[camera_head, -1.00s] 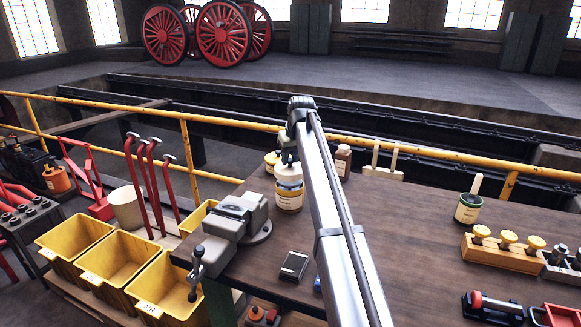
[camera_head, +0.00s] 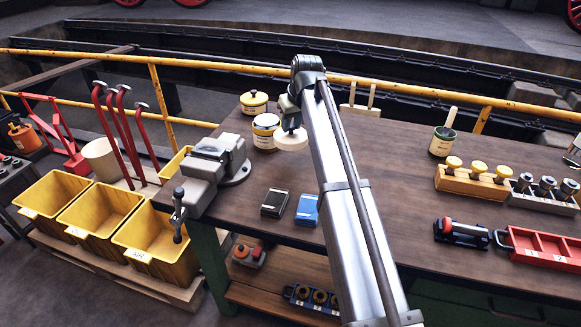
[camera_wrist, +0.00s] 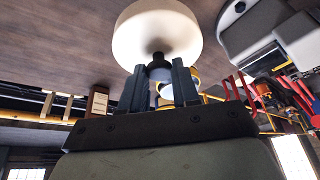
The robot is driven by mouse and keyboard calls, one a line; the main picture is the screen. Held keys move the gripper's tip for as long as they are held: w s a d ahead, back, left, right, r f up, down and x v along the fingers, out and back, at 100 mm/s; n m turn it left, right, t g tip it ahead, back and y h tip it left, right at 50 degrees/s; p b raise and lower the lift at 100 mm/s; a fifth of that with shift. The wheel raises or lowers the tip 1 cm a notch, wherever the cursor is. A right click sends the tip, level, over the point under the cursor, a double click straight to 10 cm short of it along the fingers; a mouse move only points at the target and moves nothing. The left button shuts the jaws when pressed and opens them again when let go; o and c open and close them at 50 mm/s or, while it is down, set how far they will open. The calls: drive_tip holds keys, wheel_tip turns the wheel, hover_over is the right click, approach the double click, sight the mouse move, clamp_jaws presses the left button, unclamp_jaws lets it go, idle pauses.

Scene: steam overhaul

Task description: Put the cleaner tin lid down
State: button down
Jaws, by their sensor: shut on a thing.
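The cream, round cleaner tin lid (camera_head: 292,140) is in my gripper (camera_head: 290,119), just to the right of a cream tin with a yellow band (camera_head: 264,133). In the wrist view the lid (camera_wrist: 157,32) shows as a broad pale disc with a dark knob (camera_wrist: 160,70). My gripper (camera_wrist: 159,84) has its two fingers shut on that knob. The lid is low over the wooden bench (camera_head: 400,200); I cannot tell whether it touches. My arm hides part of the bench to the right of the lid.
A grey vise (camera_head: 215,160) is at left. A dark box (camera_head: 275,203) and a blue box (camera_head: 307,209) lie in front. The bench between these boxes and the lid is clear.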

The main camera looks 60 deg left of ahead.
sight(296, 139)
drive_tip(key=shift+s+d+f, duration=0.2)
drive_tip(key=shift+d, duration=0.2)
drive_tip(key=shift+a+f, duration=0.15)
drive_tip(key=shift+f, duration=4.7)
drive_tip(key=shift+f, duration=0.1)
drive_tip(key=c, duration=0.8)
unclamp_jaws()
drive_tip(key=v, duration=1.2)
drive_tip(key=shift+w, duration=0.15)
